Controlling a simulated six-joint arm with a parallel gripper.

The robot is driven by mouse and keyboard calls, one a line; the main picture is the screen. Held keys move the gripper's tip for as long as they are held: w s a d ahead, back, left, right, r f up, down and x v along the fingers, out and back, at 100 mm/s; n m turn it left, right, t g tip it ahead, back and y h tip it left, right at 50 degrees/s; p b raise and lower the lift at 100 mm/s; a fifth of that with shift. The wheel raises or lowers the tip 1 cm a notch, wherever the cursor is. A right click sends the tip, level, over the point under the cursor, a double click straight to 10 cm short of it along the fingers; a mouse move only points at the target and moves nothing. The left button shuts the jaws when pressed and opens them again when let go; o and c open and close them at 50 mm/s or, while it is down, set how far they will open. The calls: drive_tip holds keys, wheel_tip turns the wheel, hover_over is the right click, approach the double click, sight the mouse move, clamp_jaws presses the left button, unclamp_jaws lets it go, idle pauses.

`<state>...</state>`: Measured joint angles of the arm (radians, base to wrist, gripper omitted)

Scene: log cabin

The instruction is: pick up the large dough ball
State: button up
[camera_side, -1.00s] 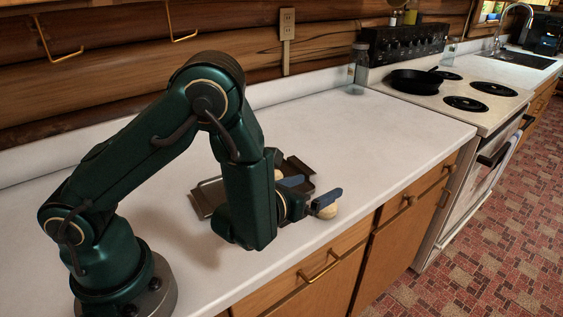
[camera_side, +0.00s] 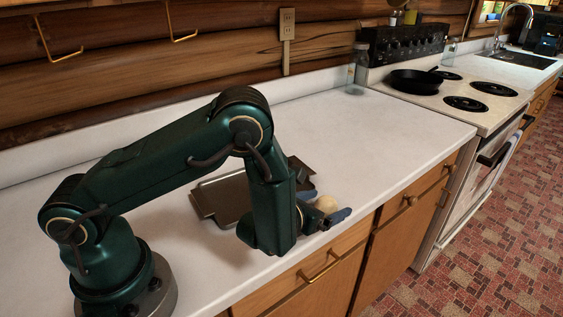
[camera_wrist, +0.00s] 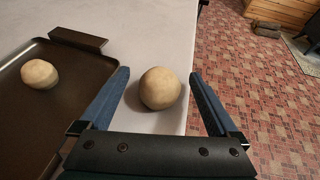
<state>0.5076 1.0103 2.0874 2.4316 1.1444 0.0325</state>
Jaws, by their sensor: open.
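The large dough ball (camera_wrist: 160,88) is pale and round. It rests on the white counter near its front edge, and also shows in the side view (camera_side: 326,203). My gripper (camera_wrist: 160,76) is open, with its blue fingers on either side of the ball in the wrist view. A gap shows on both sides, so I see no contact. In the side view my gripper (camera_side: 323,207) is low over the counter at the ball. A smaller dough ball (camera_wrist: 40,74) sits on the dark tray (camera_wrist: 70,75) to the left; my arm hides it in the side view.
The dark tray (camera_side: 217,198) lies on the counter behind my arm. The counter's front edge (camera_wrist: 190,60) drops to the tiled floor just right of the large ball. The stove with a black pan (camera_side: 412,82) and a glass jar (camera_side: 359,66) are farther off.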

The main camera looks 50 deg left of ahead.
drive_tip(key=c, duration=1.5)
drive_tip(key=shift+r, duration=0.15)
